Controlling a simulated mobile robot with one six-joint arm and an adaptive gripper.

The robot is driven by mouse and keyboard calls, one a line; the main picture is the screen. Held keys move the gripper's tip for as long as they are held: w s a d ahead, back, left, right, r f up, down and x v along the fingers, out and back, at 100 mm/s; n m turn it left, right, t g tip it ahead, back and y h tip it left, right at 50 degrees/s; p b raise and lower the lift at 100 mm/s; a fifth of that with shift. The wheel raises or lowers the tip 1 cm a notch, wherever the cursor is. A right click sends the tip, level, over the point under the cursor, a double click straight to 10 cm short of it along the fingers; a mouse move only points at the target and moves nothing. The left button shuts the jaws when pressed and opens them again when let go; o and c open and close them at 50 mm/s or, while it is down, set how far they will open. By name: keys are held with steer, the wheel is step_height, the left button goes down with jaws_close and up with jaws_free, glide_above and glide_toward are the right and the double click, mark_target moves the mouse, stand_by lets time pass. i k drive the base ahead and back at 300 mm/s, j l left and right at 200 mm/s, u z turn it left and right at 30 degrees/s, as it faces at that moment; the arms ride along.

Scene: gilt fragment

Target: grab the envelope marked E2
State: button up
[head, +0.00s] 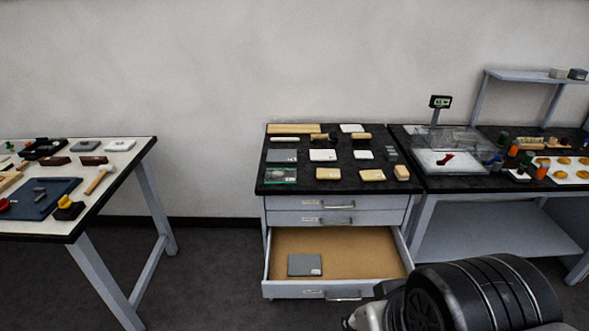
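No marking E2 can be read at this size. A flat grey rectangular piece (303,264) with a small white label at its corner lies in the open bottom drawer (370,262), toward the left. I cannot tell whether it is an envelope. On the black cabinet top (305,184) lie several flat pieces that could be envelopes: a tan one (328,174), another tan one (372,175), a white one (322,155) and a grey one (282,155). Part of my arm fills the lower right, in front of the drawer's right end. My gripper's fingers are not visible.
The two upper drawers (335,217) are shut. A white-topped table (110,160) with tools and a blue tray (40,198) stands left, with open floor between. A bench with a scale display (440,102) and a clear-walled box (450,161) adjoins the cabinet on the right.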

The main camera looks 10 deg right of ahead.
mark_target(334, 174)
steer(key=i+j+u, duration=0.55)
steer(key=i, duration=0.3)
steer(key=i+j+u, duration=0.15)
steer(key=i+u, duration=0.15)
steer(key=i, duration=0.15)
steer(key=i+z, duration=0.4)
steer(key=i+j+z, duration=0.1)
steer(key=i+z, duration=0.35)
steer(key=i+j+z, duration=0.2)
steer(key=z, duration=0.2)
steer(key=i+j+z, duration=0.4)
steer(key=l+z, duration=0.1)
steer(key=l, duration=0.2)
steer(key=i+l+z, duration=0.1)
steer(key=l, duration=0.2)
steer(key=i, duration=0.05)
